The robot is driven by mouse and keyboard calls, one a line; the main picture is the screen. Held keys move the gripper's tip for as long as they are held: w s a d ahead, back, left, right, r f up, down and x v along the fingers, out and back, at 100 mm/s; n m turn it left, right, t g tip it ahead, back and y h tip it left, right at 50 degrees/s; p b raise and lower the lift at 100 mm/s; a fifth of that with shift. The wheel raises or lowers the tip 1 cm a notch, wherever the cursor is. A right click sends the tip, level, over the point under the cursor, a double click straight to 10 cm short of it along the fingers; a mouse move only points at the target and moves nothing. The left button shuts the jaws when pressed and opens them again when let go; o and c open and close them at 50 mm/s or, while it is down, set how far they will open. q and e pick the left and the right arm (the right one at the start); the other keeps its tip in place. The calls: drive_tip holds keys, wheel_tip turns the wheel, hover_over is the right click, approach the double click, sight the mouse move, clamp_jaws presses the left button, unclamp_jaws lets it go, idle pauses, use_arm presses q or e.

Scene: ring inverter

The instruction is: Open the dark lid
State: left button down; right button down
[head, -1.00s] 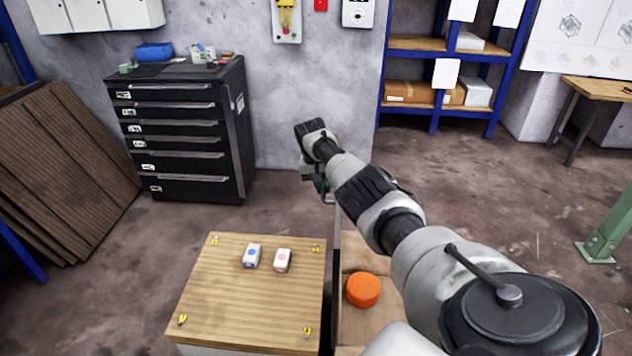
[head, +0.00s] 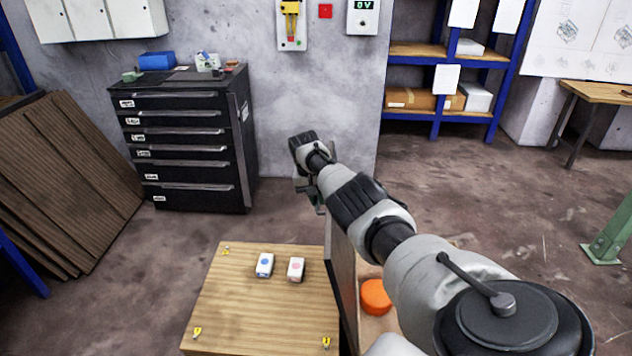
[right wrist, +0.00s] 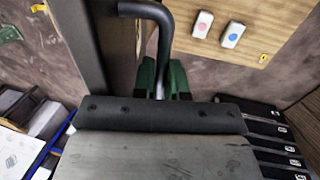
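The dark lid (head: 344,280) stands raised and nearly upright in the head view, between the wooden tabletop and the open compartment, leaning a little left. A round orange object (head: 376,297) shows in the compartment, partly behind my right arm. My right gripper (head: 314,197) is at the lid's top edge. In the right wrist view its green fingers (right wrist: 162,80) are closed around the lid's dark bent handle (right wrist: 150,12). My left gripper is in no view.
The wooden tabletop (head: 262,310) left of the lid holds a blue-dotted white block (head: 265,265) and a red-dotted white block (head: 296,269). A black drawer cabinet (head: 185,140) stands behind at the left. Open floor lies between cabinet and tabletop.

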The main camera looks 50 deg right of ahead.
drive_tip(key=c, duration=1.2)
unclamp_jaws()
drive_tip(key=shift+s+d+f, duration=0.2)
drive_tip(key=shift+s+f, duration=0.05)
drive_tip(key=shift+f, duration=0.05)
drive_tip(key=shift+o, duration=0.2)
drive_tip(key=shift+r, duration=0.1)
drive_tip(key=shift+w+r, duration=0.15)
drive_tip(key=shift+r, duration=0.1)
drive_tip(key=shift+w+r+p, duration=0.15)
drive_tip(key=shift+r+p, duration=0.15)
drive_tip(key=shift+r, duration=0.3)
drive_tip(key=shift+w+r+p, duration=0.15)
drive_tip(key=shift+r+p, duration=0.15)
drive_tip(key=shift+r, duration=0.25)
wheel_tip(320, 180, up, 8)
drive_tip(key=w+a, duration=0.1)
drive_tip(key=shift+a, duration=0.3)
drive_tip(key=shift+f, duration=0.1)
